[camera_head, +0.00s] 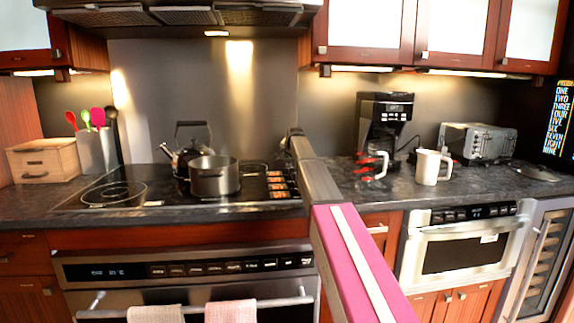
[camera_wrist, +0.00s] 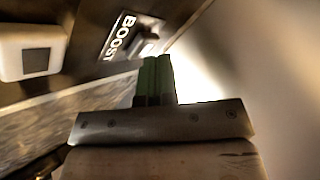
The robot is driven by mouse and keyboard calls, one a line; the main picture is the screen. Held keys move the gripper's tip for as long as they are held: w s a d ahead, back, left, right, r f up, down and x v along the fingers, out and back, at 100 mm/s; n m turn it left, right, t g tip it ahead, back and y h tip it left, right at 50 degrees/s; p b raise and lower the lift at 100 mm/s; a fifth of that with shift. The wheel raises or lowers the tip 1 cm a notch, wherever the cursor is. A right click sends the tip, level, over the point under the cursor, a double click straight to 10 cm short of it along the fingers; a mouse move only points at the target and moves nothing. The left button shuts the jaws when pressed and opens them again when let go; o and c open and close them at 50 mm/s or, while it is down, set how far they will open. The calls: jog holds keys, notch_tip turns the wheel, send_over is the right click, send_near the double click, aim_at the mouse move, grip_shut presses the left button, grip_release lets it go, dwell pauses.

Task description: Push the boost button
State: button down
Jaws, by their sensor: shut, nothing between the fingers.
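The boost button (camera_wrist: 147,40) is a small light grey raised piece on a dark panel in the wrist view. The white word BOOST is printed just left of it. My gripper (camera_wrist: 158,58) has green fingers, shut together and empty. The fingertips lie just below and right of the boost button in the picture and slightly overlap its lower end; whether they touch it I cannot tell. In the head view my arm reaches away past the right side of the cooktop. The boost button cannot be made out there.
A white block with a dark square (camera_wrist: 35,60) stands left of the label. In the head view, a pot (camera_head: 214,178) and a kettle (camera_head: 188,150) stand on the cooktop (camera_head: 150,193), left of my arm. A coffee maker (camera_head: 384,125) and white mug (camera_head: 431,167) stand to its right.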

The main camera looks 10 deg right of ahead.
jog(key=shift+f, duration=0.15)
dwell(0.3)
jog(key=shift+r, duration=0.7)
jog(key=shift+r, duration=0.15)
notch_tip(320, 180, up, 6)
jog(key=shift+f, duration=0.2)
dwell(2.1)
